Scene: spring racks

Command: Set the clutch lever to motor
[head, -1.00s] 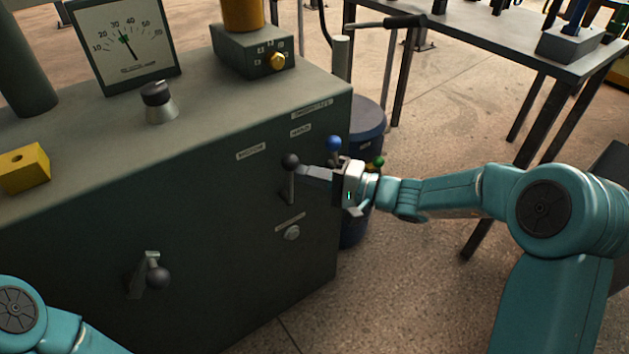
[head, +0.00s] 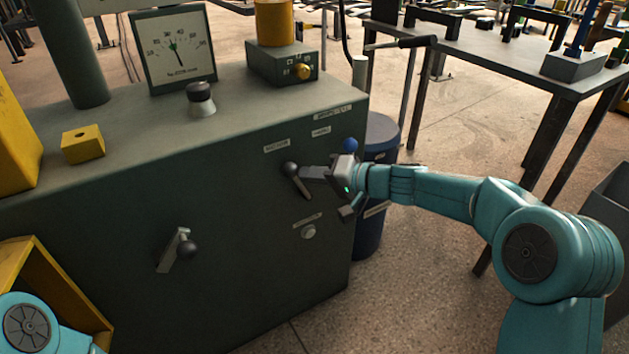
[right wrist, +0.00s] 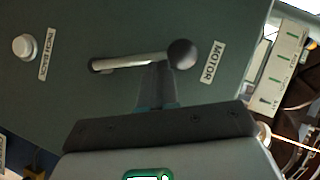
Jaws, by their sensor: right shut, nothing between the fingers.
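The clutch lever (head: 300,182) is a short metal lever with a dark ball knob on the front of the dark green cabinet (head: 240,200). It tilts up and to the left, toward the left-hand label (head: 276,146). In the right wrist view the lever (right wrist: 130,62) has its knob end beside the label MOTOR (right wrist: 212,62). My right gripper (head: 308,173) is shut and empty, its fingertips right against or just beside the lever near the knob; contact is hard to tell. Its fingers (right wrist: 158,85) also show in the right wrist view. My left gripper is out of view.
A second lever (head: 183,248) is lower left on the cabinet front. A round button (head: 308,232) lies below the clutch lever. A blue knob (head: 350,145) and a blue drum (head: 372,225) are behind my right gripper. A table (head: 480,50) stands at the right.

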